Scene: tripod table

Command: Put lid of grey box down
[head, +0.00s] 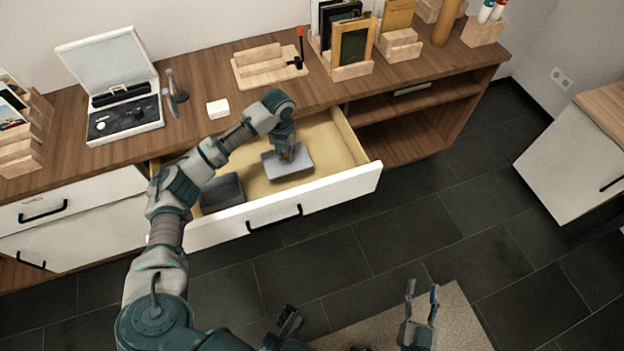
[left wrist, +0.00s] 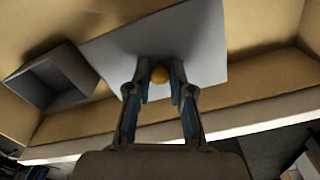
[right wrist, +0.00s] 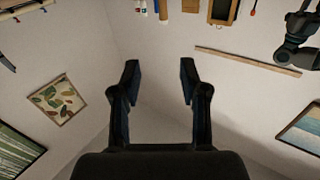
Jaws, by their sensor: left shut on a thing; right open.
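The grey lid (head: 288,164) is a flat plate with a round orange-yellow knob (left wrist: 160,74). My left gripper (head: 287,153) is shut on the knob, inside the open drawer's outline; it also shows in the left wrist view (left wrist: 159,88). The grey box (head: 221,192) stands open in the drawer, left of the lid; in the left wrist view the open box (left wrist: 58,78) is at the left. Whether the lid touches the drawer floor I cannot tell. My right gripper (head: 422,301) is open and empty, low over the floor; its spread fingers show in the right wrist view (right wrist: 160,82).
The pulled-out drawer (head: 330,187) has a white front and a bare floor around the lid. The wooden cabinet top (head: 215,62) above carries an open white case (head: 116,92), a small white block (head: 218,108) and wooden holders. An open shelf (head: 415,125) is at right.

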